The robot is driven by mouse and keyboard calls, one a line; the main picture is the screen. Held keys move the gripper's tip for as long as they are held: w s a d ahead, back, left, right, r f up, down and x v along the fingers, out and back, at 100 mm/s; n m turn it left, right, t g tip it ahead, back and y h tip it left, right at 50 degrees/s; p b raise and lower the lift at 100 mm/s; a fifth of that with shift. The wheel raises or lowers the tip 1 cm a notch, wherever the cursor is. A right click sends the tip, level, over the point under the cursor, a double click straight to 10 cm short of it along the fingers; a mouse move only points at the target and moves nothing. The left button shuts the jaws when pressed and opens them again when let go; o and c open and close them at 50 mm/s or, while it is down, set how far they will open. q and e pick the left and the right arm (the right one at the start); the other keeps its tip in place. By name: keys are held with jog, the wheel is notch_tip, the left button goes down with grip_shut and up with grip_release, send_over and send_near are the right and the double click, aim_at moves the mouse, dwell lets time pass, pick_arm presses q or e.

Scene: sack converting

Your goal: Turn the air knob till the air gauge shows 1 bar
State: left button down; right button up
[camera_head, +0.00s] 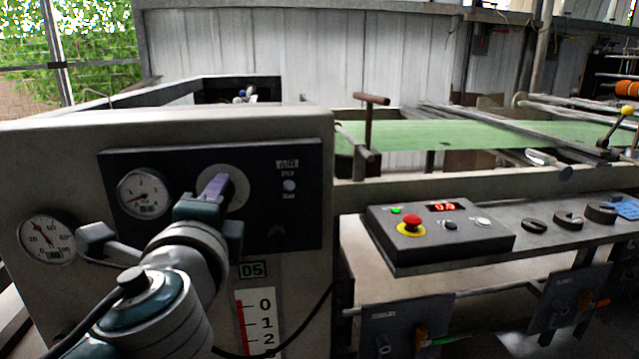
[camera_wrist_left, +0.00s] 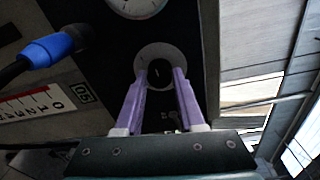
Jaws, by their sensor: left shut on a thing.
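The air knob (camera_wrist_left: 157,76) is dark and sits in a pale round plate on the black panel. In the head view the knob is mostly hidden behind my fingers, and its round plate (camera_head: 238,188) shows around them. My left gripper (camera_head: 217,186) has purple fingers, which also show in the wrist view (camera_wrist_left: 160,73); they are shut on the knob from both sides. My right gripper is not in view.
A second, larger gauge (camera_head: 47,238) is at the far left. A control box (camera_head: 437,232) with a red emergency button (camera_head: 411,224) and red digits stands on the right shelf. A green web (camera_head: 440,135) runs behind. A blue connector (camera_wrist_left: 52,48) is beside my gripper.

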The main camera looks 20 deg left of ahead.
pick_arm(q)
jog(key=shift+m+p, duration=0.95)
jog(key=shift+m, duration=1.15)
jog(key=c, duration=0.5)
grip_release()
jog(key=v, duration=1)
jog(key=shift+d, duration=0.1)
